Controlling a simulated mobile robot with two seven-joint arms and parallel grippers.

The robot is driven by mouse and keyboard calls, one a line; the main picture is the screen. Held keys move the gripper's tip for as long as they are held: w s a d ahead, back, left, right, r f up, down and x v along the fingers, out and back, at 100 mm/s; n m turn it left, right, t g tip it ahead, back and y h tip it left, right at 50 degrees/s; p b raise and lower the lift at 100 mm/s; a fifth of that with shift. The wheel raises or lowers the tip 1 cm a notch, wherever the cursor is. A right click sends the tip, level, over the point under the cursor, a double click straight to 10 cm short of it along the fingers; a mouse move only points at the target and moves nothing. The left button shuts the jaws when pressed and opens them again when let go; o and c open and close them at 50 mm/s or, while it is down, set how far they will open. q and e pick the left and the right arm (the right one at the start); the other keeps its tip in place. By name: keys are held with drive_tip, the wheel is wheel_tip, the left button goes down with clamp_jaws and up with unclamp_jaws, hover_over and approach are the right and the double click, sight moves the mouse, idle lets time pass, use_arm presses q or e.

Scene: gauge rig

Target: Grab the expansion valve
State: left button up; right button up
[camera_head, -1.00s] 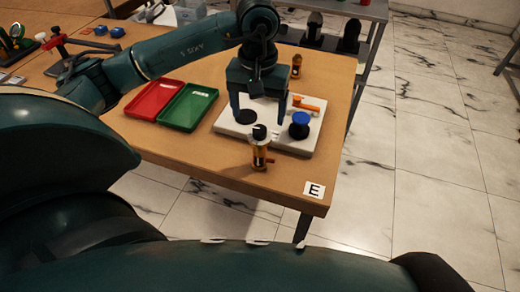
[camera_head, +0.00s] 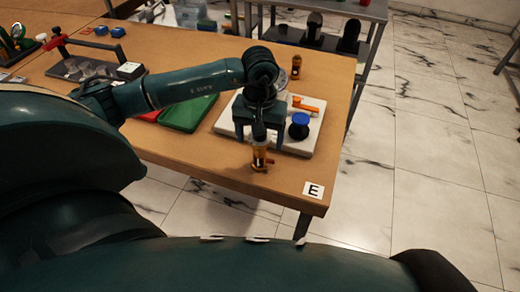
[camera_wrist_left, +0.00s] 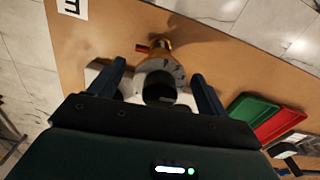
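An upright amber and brass fitting with a black cap, which looks like the expansion valve (camera_head: 259,161), stands on the wooden table near its front edge. My left gripper (camera_head: 259,138) is over its top, which it partly hides in the head view. In the left wrist view, the valve's black cap (camera_wrist_left: 160,86) and round grey body are between the two spread fingers of the left gripper (camera_wrist_left: 157,82). Gaps show on both sides, so the gripper is open and holds nothing. My right gripper is not in view.
A white plate (camera_head: 307,141) with a blue knob (camera_head: 299,126) and an orange-handled part (camera_head: 304,105) lies just behind the valve. A small amber fitting (camera_head: 296,66) stands farther back. A green tray (camera_head: 188,112) lies left. The table corner by the E label (camera_head: 314,190) is clear.

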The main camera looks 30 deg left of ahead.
use_arm(q)
drive_tip(key=c, duration=1.5)
drive_tip(key=shift+r, duration=0.15)
